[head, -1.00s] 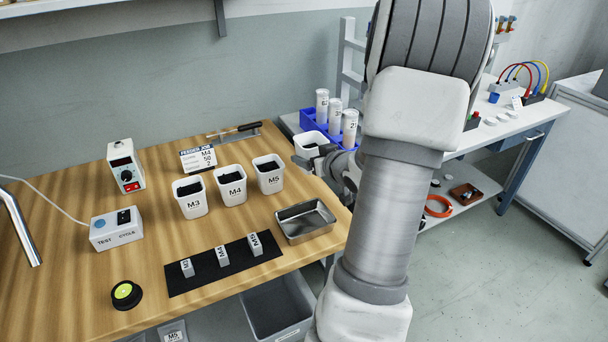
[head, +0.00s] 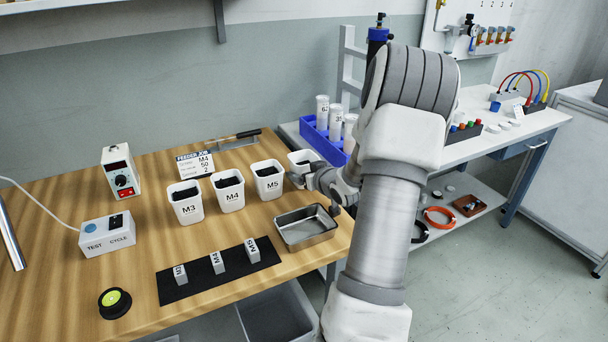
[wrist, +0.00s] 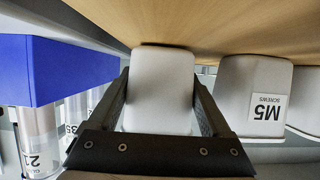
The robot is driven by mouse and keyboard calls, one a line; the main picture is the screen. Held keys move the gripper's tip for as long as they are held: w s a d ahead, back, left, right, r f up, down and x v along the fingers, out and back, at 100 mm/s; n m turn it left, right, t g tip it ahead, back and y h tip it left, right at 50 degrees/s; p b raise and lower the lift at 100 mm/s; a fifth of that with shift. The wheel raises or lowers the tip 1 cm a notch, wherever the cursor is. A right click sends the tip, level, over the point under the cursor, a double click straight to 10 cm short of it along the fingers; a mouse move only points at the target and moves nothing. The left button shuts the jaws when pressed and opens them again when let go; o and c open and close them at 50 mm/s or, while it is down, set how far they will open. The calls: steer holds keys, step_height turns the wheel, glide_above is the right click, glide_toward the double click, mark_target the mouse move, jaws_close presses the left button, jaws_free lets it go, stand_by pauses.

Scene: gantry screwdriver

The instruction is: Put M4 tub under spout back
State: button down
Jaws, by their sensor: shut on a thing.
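A white tub (head: 303,158) with dark contents is held in my gripper (head: 318,181), at the table's back right edge beside the M5 tub. In the wrist view, which is upside down, the gripper (wrist: 160,85) is shut on this tub (wrist: 160,100), one finger on each side. No label shows on it; I cannot tell whether it touches the table. The tub labelled M4 (head: 229,190) stands upright in a row between the M3 tub (head: 186,203) and the M5 tub (head: 268,180). I cannot make out a spout for certain.
A metal tray (head: 305,228) lies in front of the M5 tub. A black mat (head: 219,271) carries three small labelled blocks. A job card (head: 195,165) stands behind the tubs. A blue rack with tubes (head: 325,140) stands right of the held tub.

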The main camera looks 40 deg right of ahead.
steer(key=shift+f, duration=0.1)
jaws_free()
steer(key=shift+s+r, duration=0.25)
steer(key=shift+r, duration=0.05)
steer(key=p+v, duration=0.3)
steer(key=v, duration=0.8)
steer(key=shift+s+a, duration=0.1)
steer(key=shift+s, duration=0.15)
steer(key=shift+w, duration=0.1)
